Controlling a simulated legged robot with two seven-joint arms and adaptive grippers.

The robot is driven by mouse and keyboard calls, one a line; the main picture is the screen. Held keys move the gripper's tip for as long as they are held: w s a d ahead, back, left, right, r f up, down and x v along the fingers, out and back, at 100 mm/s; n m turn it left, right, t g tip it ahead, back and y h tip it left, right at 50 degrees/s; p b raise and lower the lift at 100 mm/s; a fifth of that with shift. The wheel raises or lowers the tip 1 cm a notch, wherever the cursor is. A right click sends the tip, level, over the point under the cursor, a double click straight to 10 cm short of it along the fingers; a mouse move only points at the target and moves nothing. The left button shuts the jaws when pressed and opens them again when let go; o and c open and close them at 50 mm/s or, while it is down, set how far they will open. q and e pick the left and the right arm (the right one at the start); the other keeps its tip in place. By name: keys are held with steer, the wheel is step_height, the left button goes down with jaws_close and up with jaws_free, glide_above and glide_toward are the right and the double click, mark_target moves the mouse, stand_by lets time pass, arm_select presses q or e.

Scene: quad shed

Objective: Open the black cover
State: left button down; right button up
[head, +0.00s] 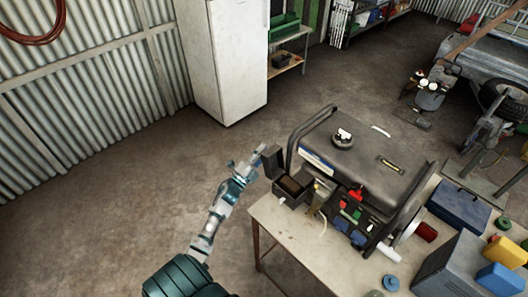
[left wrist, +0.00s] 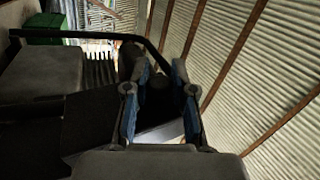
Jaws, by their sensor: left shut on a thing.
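The black cover (head: 271,161) stands raised at the left end of the generator (head: 355,155). Below it is a black box (head: 293,187) with a brownish inside showing. My left gripper (head: 257,161) is at the cover's left side, shut on it. In the left wrist view the two blue-padded fingers (left wrist: 160,105) have a dark piece between them; shadow hides the exact contact. My right gripper is in neither view.
The generator stands on a pale workbench (head: 277,229). A blue box (head: 459,205) and a grey toolbox (head: 452,268) are to its right. A white fridge (head: 228,60) stands behind. The floor left of the bench is clear.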

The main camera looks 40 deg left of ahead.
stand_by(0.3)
arm_select(q)
steer(key=c, duration=1)
jaws_free()
steer(key=v, duration=1.2)
steer(key=shift+f, duration=0.15)
steer(key=shift+a, duration=0.1)
steer(key=shift+w, duration=0.1)
